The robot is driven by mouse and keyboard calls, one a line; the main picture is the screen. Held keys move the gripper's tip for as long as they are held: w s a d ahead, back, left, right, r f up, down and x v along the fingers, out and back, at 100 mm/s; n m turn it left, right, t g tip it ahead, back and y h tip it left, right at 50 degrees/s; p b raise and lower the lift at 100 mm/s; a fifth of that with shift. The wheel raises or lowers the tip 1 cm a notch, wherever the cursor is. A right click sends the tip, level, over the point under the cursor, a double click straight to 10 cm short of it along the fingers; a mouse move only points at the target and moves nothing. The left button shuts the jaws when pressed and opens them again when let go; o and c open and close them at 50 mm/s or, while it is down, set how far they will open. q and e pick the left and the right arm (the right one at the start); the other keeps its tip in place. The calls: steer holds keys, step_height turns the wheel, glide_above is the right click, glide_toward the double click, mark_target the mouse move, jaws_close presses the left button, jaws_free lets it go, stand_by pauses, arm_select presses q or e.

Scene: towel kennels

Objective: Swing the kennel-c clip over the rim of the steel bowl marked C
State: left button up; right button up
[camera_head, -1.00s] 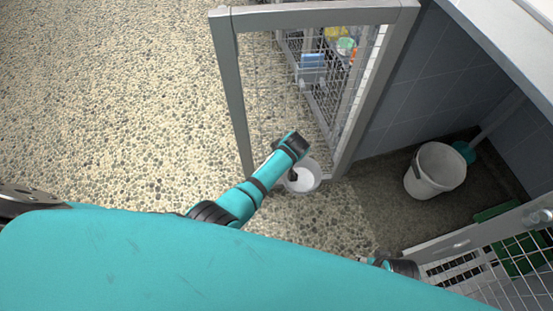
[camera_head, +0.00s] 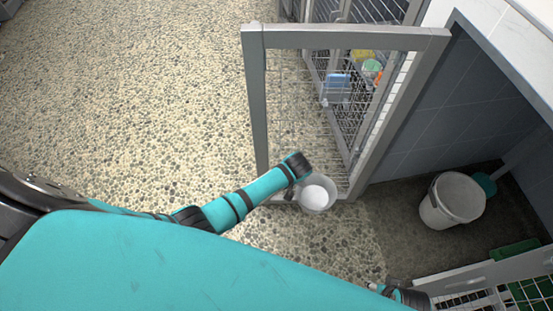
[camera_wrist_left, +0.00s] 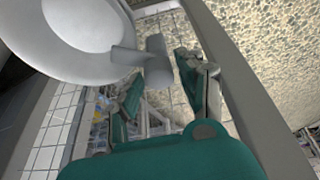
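A pale round bowl (camera_head: 317,196) sits at the foot of the open kennel door in the head view; no letter on it is readable. In the left wrist view the bowl (camera_wrist_left: 40,58) is close at the upper left. A grey bracket with a cylindrical end (camera_wrist_left: 157,62), possibly the clip, projects from its edge. My left gripper (camera_wrist_left: 162,90) has its two fingers apart, just below the cylindrical end and not closed on it. In the head view its wrist is at the bowl's left rim and hides the fingers. My right gripper (camera_head: 373,288) shows only partly at the lower edge.
The grey-framed mesh door (camera_head: 257,110) stands open beside the bowl. A white bucket (camera_head: 433,213) is inside the tiled kennel at right. Another mesh panel (camera_head: 470,285) lies at lower right, near my right arm. The pebbled floor at left is clear.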

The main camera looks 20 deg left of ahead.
arm_select(q)
steer(key=m+h+b, duration=0.1)
steer(key=m+b, duration=0.2)
steer(key=f+m+h+b, duration=0.1)
steer(key=m+b, duration=0.2)
steer(key=shift+a, duration=0.2)
steer(key=m+h+b, duration=0.2)
steer(key=m+b, duration=0.3)
steer(key=b, duration=0.6)
steer(key=shift+r, duration=0.15)
steer(key=w+p+v, duration=0.1)
steer(key=p+v, duration=0.7)
steer(key=v, duration=1)
steer(key=shift+a, duration=0.15)
steer(key=shift+r, duration=0.1)
